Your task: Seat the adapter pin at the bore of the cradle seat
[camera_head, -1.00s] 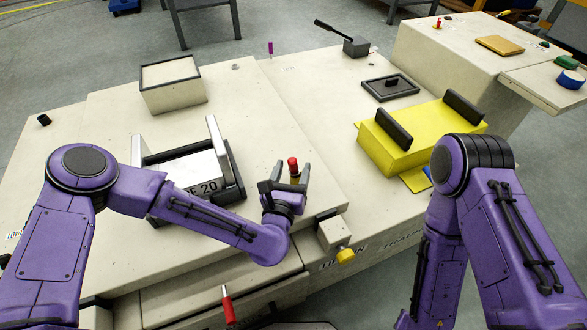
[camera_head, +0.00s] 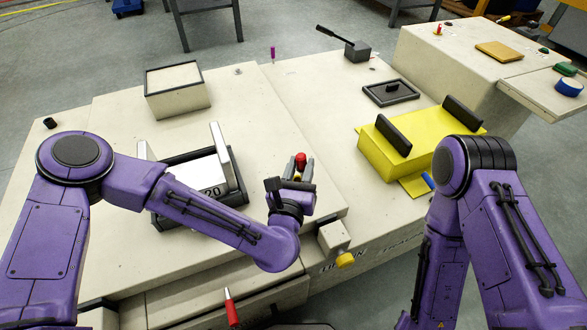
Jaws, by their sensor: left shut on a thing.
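My left gripper (camera_head: 299,171) is over the pale worktop, near its front right part. Its fingers are shut on a small upright piece with a red top (camera_head: 301,159), which looks like the adapter pin. The lower part of the piece is hidden by the fingers and wrist. A black frame (camera_head: 237,187) with pale uprights and a silver block marked 20 stands to the left, partly behind my left forearm; it may be the cradle seat. I cannot make out a bore. My right gripper is out of view; only its arm shows at the right.
A yellow block with black handles (camera_head: 400,146) stands on the right. A black-rimmed box (camera_head: 178,92), a flat black tray (camera_head: 391,95) and a lever block (camera_head: 357,50) stand farther back. A yellow-knobbed block (camera_head: 333,237) is at the front edge.

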